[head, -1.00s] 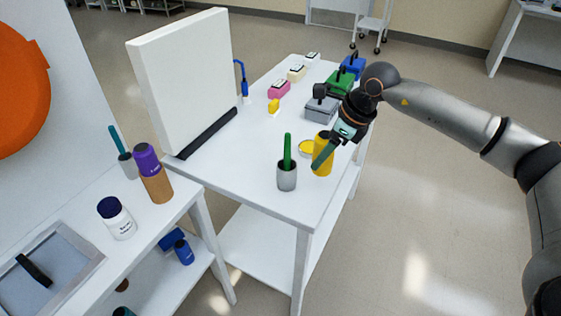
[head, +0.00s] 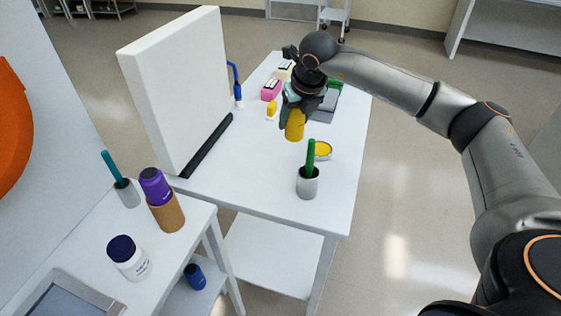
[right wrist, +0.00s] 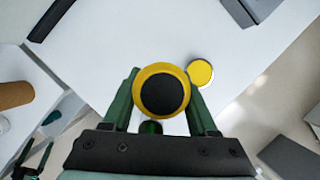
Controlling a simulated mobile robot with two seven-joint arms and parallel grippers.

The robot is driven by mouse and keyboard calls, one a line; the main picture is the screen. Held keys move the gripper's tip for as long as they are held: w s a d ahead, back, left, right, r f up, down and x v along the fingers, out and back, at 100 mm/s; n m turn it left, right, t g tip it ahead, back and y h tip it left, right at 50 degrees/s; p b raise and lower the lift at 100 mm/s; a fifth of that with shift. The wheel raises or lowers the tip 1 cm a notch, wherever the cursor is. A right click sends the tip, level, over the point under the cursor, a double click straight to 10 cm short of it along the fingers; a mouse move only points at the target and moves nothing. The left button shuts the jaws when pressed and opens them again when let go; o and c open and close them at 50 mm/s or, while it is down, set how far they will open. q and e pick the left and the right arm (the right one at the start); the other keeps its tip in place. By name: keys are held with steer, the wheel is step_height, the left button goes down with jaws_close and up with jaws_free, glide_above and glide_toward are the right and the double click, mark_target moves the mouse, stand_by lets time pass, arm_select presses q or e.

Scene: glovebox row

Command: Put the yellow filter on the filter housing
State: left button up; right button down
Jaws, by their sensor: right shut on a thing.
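The yellow filter (head: 294,125) is an upright yellow cylinder, held above the white table. My right gripper (head: 293,104) is shut on its upper part. In the right wrist view the filter (right wrist: 161,69) shows end-on as a yellow ring with a dark centre, between the two green fingers (right wrist: 161,95). A low, round, yellow-topped piece (head: 321,151) lies on the table to the right of the filter. It may be the filter housing, but I cannot tell for sure. It also shows in the right wrist view (right wrist: 200,73), apart from the filter.
A grey cup (head: 308,186) with a green-handled tool stands near the table's front. A tall white panel (head: 175,90) stands on the left side. A small yellow object (head: 271,110), a pink box (head: 270,88) and a grey box (head: 324,110) stand farther back.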

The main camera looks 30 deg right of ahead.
step_height(320, 180, down, 10)
steer(key=shift+p, duration=0.3)
steer(key=shift+f, duration=0.15)
steer(key=shift+c, duration=0.9)
jaws_free()
